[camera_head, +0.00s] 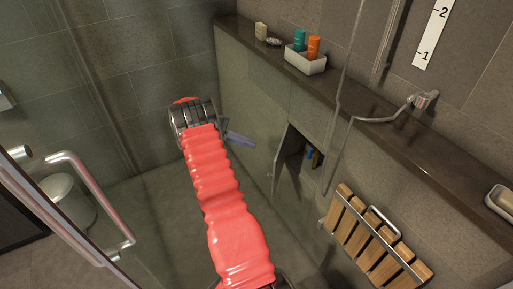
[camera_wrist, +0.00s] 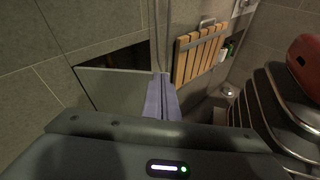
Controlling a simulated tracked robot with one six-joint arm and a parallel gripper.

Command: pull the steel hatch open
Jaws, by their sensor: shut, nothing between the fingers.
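The steel hatch (camera_head: 284,172) is a flat grey panel low in the tiled wall. My gripper (camera_head: 252,142) is shut and empty, a little left of the hatch in the head view. In the wrist view its purple-grey fingers (camera_wrist: 161,78) are beside the panel's right end; I cannot tell whether they touch it.
A wooden slatted folding seat (camera_head: 372,240) is on the wall right of the hatch. A ledge (camera_head: 270,60) above holds a white tray (camera_head: 305,64) with bottles. A glass door with a metal handle (camera_head: 95,205) is at left. The floor between is clear.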

